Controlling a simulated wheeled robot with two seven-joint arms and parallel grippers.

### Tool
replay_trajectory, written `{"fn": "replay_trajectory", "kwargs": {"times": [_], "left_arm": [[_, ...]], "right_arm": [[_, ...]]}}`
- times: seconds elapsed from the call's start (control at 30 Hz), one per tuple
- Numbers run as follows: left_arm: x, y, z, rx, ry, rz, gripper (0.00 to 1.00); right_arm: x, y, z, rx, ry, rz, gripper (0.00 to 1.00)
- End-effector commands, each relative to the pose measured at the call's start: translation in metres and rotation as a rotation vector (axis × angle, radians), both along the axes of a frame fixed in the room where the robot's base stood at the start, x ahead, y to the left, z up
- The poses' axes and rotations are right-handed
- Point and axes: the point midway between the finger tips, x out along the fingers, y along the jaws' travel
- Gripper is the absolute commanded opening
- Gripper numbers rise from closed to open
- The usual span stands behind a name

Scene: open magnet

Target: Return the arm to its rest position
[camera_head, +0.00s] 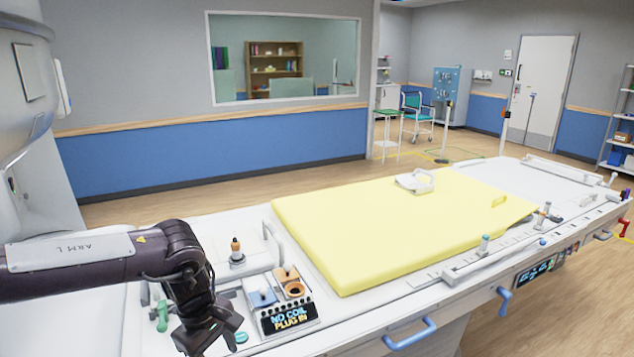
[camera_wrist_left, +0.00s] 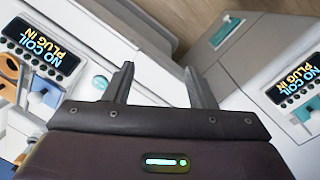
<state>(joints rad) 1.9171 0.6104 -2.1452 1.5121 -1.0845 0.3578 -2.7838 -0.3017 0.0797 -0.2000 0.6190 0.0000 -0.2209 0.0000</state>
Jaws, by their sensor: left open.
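My left arm, labelled "ARM L", comes in from the left in the head view. Its left gripper (camera_head: 212,335) hangs low at the near left end of the patient table, beside the coil socket panel (camera_head: 290,318) that reads "NO COIL PLUG IN". In the left wrist view my left gripper (camera_wrist_left: 158,85) has its two fingers apart with nothing between them. My right gripper is in neither view.
The long white table (camera_head: 385,322) carries a yellow mat (camera_head: 390,225) with a white coil part (camera_head: 414,181) on it. Blue handles (camera_head: 410,335) stick out along the table's near side. The scanner body (camera_head: 30,120) rises at the left.

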Motion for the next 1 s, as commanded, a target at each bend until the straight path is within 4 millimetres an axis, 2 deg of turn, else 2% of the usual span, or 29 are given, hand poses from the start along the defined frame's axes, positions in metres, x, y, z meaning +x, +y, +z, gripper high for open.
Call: {"fn": "replay_trajectory", "kwargs": {"times": [0.13, 0.27, 0.37, 0.5, 0.6, 0.7, 0.77, 0.87, 0.97, 1.0], "left_arm": [[0.007, -0.042, -0.022, -0.096, 0.012, 0.116, 0.50], [0.014, -0.087, -0.042, -0.215, 0.041, 0.268, 0.50], [0.019, -0.132, -0.061, -0.343, 0.099, 0.448, 0.50], [0.027, -0.193, -0.090, -0.558, 0.257, 0.816, 0.50], [0.034, -0.222, -0.112, -0.694, 0.411, 1.120, 0.50], [0.041, -0.235, -0.141, -0.805, 0.592, 1.455, 0.50], [0.043, -0.235, -0.163, -0.855, 0.710, 1.671, 0.50], [0.041, -0.222, -0.211, -0.912, 0.915, 2.051, 0.50], [0.024, -0.193, -0.273, -0.933, 1.112, 2.462, 0.50], [0.013, -0.180, -0.298, -0.933, 1.182, 2.622, 0.50]], "right_arm": [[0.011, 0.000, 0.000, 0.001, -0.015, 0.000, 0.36], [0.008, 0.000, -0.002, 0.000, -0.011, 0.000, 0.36], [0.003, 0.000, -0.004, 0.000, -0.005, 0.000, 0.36], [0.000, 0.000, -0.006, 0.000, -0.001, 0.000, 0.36], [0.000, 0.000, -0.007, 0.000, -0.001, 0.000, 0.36], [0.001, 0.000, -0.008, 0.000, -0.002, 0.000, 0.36], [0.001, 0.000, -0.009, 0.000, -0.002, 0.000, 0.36], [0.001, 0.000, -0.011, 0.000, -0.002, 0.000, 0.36], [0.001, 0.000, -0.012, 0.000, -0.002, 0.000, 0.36], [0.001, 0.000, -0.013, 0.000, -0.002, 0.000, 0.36]]}}
